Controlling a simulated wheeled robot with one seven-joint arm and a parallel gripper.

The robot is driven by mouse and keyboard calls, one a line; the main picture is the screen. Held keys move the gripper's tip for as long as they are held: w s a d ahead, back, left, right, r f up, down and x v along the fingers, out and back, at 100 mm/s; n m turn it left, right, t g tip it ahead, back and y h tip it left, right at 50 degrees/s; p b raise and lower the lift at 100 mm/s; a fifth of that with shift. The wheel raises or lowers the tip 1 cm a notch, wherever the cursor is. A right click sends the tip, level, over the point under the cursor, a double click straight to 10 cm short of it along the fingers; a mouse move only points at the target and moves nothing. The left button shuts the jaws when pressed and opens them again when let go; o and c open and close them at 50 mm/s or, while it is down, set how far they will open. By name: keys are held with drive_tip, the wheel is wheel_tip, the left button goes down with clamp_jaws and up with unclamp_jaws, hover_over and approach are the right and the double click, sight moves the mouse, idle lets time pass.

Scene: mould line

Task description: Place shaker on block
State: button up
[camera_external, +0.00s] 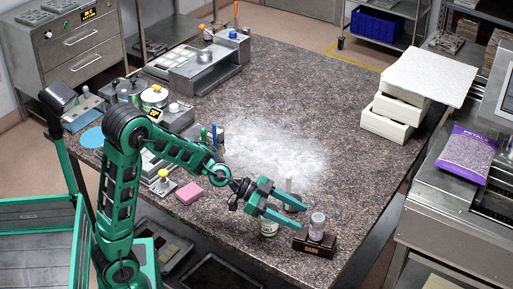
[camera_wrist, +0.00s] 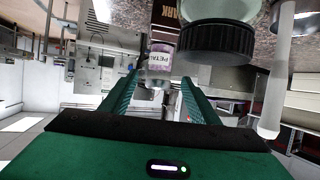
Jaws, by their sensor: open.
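A small clear shaker (camera_external: 317,225) with a pale purple fill stands upright on a dark brown block (camera_external: 312,247) at the table's front edge. In the wrist view, which is upside down, the shaker (camera_wrist: 160,53) shows a PETAL label and the block (camera_wrist: 170,12) shows lettering ending in "ARK". My gripper (camera_external: 304,218) is level and open, its fingertips just short of the shaker. In the wrist view, the shaker appears beyond the gap between the fingertips (camera_wrist: 160,82), with nothing held. The seat of the shaker on the block looks flush.
A SALT jar (camera_external: 269,229) stands below my fingers; a black-lidded jar (camera_wrist: 215,42) looms near in the wrist view. A pale upright cylinder (camera_external: 289,185) stands just behind. A pink block (camera_external: 189,193) lies left.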

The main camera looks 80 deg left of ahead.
drive_tip(key=s+d+f+m+g, duration=0.3)
drive_tip(key=s+d+g, duration=0.5)
drive_tip(key=s+d, duration=1.1)
drive_tip(key=s+a+f+g+y, duration=0.1)
drive_tip(key=s+y, duration=0.1)
drive_tip(key=s, duration=0.5)
drive_tip(key=s+a+f+n+g+y, duration=0.1)
drive_tip(key=s+y, duration=0.1)
drive_tip(key=s, duration=0.5)
drive_tip(key=s+a+f+n+g+y, duration=0.1)
drive_tip(key=s+g+y, duration=0.1)
drive_tip(key=s, duration=0.4)
drive_tip(key=shift+s, duration=0.4)
